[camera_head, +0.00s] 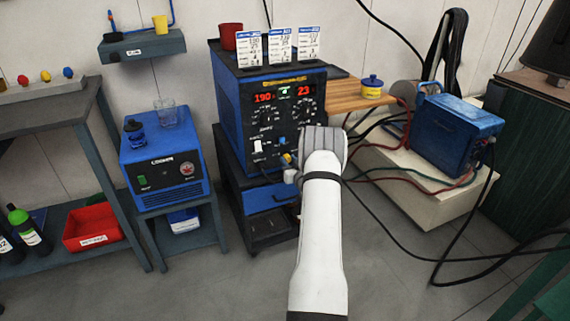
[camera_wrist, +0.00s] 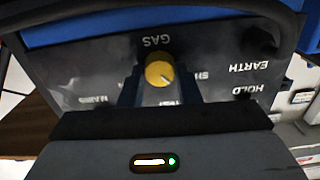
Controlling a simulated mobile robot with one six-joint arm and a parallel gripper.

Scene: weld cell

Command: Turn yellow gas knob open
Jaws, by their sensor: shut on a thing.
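The yellow gas knob (camera_wrist: 158,72) sits on the dark panel under the label GAS, which appears upside down in the wrist view. My gripper (camera_wrist: 160,88) has one finger on each side of the knob and is shut on it. In the head view my gripper (camera_head: 290,172) reaches the lower front of the blue welding machine (camera_head: 230,106). A small bit of the yellow knob (camera_head: 287,158) shows there beside my wrist. The labels near the knob are partly hidden by the fingers.
Cards and a red cup (camera_head: 231,36) stand on the machine. A blue cooler (camera_head: 165,161) stands at left. A wooden shelf (camera_head: 350,95) and a blue unit (camera_head: 457,130) with cables are at right. Black cables run over the floor. Grey floor is open in front.

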